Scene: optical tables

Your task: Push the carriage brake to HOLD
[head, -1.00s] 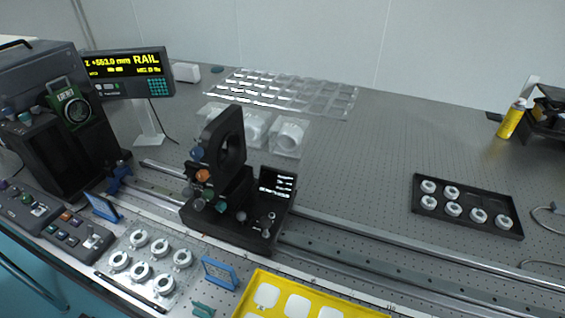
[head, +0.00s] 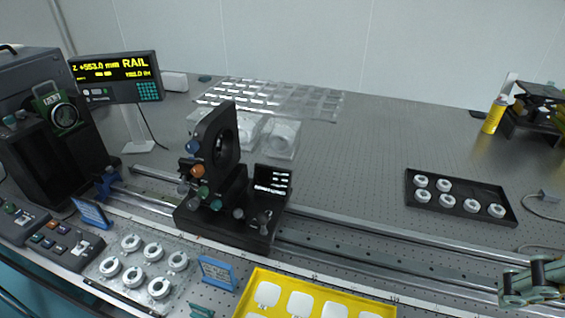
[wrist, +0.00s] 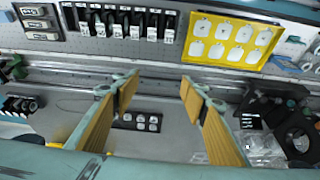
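The black carriage (head: 225,235) stands on the rail, with an upright ring mount and several coloured knobs. A small lever with a pale knob (head: 264,222) stands at the right of its base, in front of a dark plate with white lettering (head: 272,180); I cannot tell which part is the brake or read its setting. The carriage also shows at the right of the wrist view (wrist: 296,138). My gripper (wrist: 158,82) is open and empty, with tan finger pads wide apart. In the head view my gripper (head: 530,280) is at the lower right, well right of the carriage.
The rail (head: 370,250) runs clear between carriage and gripper. A yellow tray (head: 247,292) and blue-framed sign (head: 217,272) stand in front. A black tray (head: 460,204) with white rings lies behind the rail. The display (head: 115,77) reads +553.0 mm.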

